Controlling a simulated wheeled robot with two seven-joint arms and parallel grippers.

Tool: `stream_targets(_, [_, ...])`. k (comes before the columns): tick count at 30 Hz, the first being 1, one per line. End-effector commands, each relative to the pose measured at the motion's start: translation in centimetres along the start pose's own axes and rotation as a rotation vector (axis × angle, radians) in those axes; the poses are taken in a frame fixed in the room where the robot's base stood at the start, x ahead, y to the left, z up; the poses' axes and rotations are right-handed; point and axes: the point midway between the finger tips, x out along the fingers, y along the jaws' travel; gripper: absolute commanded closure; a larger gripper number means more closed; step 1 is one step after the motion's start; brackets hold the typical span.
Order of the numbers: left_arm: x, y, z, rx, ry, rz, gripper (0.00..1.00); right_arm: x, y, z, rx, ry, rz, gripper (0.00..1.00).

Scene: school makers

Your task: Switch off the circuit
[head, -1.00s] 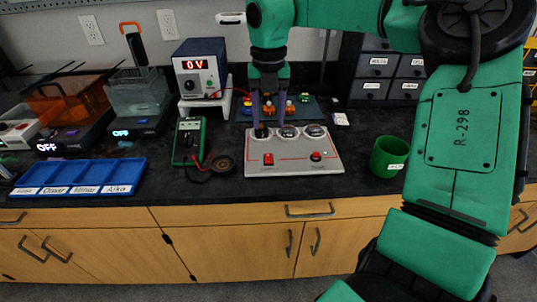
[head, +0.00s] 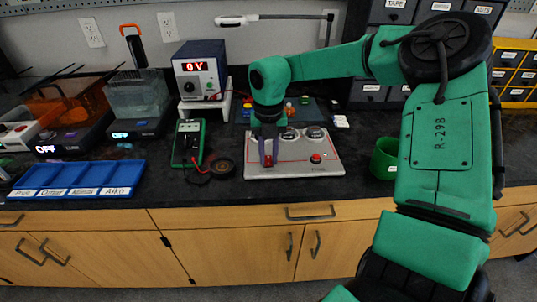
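The circuit board panel (head: 295,168) is a light grey slab with red lines, flat on the black counter. It carries a red button (head: 316,158) at its right front and round gauges (head: 314,133) at its back. My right gripper (head: 268,162) points down over the panel's left front, where a red switch (head: 267,158) is mostly hidden behind its fingers. The two purple fingers look slightly apart, at or just above the switch; I cannot tell whether they touch it. The power supply (head: 201,73) reads "0 V". My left gripper is not in view.
A green multimeter (head: 188,143) and a dark round coil (head: 222,167) lie left of the panel. A green cup (head: 385,158) stands to the right, partly behind my arm. A blue tray (head: 78,179) is at far left. The counter between panel and cup is clear.

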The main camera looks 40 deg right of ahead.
Motion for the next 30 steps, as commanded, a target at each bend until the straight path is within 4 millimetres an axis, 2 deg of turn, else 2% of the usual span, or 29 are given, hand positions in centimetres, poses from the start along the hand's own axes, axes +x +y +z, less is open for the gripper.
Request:
stream_targets(4, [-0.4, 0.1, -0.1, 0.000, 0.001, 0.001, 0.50, -0.1, -0.1, 0.2, 0.004, 0.029, -0.005, 1.00])
stream_targets(13, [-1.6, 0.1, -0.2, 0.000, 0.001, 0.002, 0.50, -0.2, -0.1, 0.8, 0.003, 0.237, -0.005, 1.00])
stream_targets(23, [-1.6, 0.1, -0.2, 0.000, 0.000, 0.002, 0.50, -0.2, 0.0, 0.9, 0.000, 0.258, 0.001, 1.00])
stream_targets(24, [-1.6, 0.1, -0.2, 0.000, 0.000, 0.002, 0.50, -0.2, 0.0, 0.9, 0.000, 0.257, 0.001, 0.64])
stream_targets(25, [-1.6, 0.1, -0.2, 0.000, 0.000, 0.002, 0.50, -0.2, 0.0, 0.8, 0.000, 0.257, 0.001, 0.52])
stream_targets(26, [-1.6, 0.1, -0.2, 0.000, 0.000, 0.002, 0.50, -0.2, 0.0, 0.8, 0.000, 0.258, 0.001, 0.45])
stream_targets(30, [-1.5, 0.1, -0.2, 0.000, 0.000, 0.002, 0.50, -0.2, 0.0, 0.8, 0.000, 0.258, 0.001, 0.45])
